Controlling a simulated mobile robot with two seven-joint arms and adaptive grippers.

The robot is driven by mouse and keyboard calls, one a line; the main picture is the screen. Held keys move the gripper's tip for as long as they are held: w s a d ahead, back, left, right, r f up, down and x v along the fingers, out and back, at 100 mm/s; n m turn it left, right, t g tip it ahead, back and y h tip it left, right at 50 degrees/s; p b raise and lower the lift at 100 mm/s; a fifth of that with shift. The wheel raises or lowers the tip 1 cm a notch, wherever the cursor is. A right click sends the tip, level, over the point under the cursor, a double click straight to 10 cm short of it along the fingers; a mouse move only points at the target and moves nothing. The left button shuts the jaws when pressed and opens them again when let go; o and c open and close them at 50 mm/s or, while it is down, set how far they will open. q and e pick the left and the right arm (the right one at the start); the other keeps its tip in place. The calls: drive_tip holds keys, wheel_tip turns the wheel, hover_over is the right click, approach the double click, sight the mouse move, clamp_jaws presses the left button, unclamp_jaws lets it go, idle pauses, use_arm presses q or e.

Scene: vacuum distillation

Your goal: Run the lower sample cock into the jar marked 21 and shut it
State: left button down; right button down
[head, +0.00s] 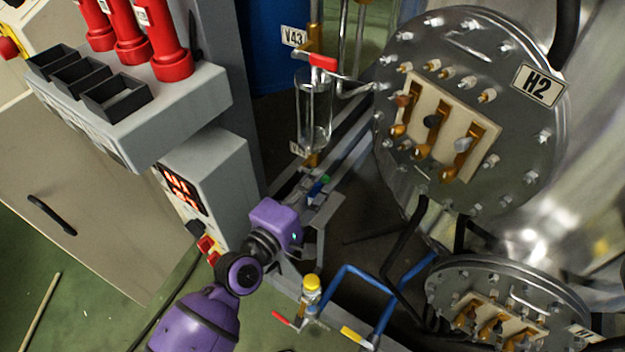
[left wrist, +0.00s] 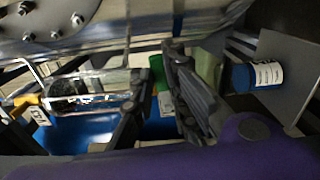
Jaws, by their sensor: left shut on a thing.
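My left gripper (head: 312,192) reaches in from the lower left, below the glass vessel. In the left wrist view its fingers (left wrist: 158,105) stand either side of a small green handle (left wrist: 157,72), and I take it to be shut on this. The green handle shows only as a speck in the head view (head: 325,180). A white tag (left wrist: 165,103) shows between the fingers. A blue-capped jar (left wrist: 268,76) with a white label lies to the right in the wrist view; its marking is unreadable. Whether liquid runs is hidden. My right gripper is out of view.
The glass vessel (head: 315,110) has a red handle (head: 323,62) above it and the tag V43 (head: 293,36). The bolted flange H2 (head: 400,170) stands close on the right. A grey control box (head: 215,165) stands left.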

use_arm(q)
drive_tip(key=shift+f+m, duration=0.25)
drive_tip(key=shift+m, duration=0.35)
drive_tip(key=shift+f, duration=0.1)
drive_tip(key=c, duration=1.7)
unclamp_jaws()
drive_tip(key=v, duration=1.2)
